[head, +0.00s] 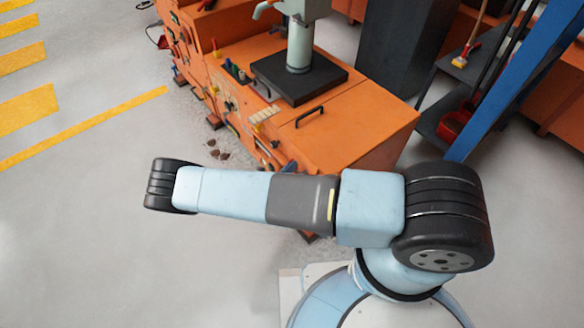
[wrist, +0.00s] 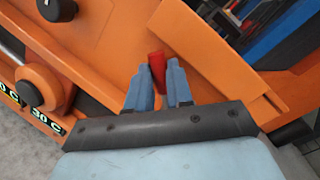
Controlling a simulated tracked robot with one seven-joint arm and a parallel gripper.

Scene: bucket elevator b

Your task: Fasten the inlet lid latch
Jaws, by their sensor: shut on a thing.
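My gripper (wrist: 157,70) is shut on a small red piece (wrist: 156,60), which looks like the handle of the inlet lid latch. The red piece sticks up between the two blue-grey fingers in the wrist view. It lies against an orange panel (wrist: 120,60). A raised orange plate with a lip (wrist: 215,62), perhaps the lid, is just right of the fingers. How the latch sits at its base is hidden by the fingers. In the head view my arm hides the gripper and the latch.
In the wrist view a round black-and-orange knob (wrist: 40,88) and black temperature labels (wrist: 46,122) are at left. In the head view the orange machine (head: 350,125) carries a black plate (head: 298,78) with a column. A blue post (head: 515,80) stands at right. Left floor is clear.

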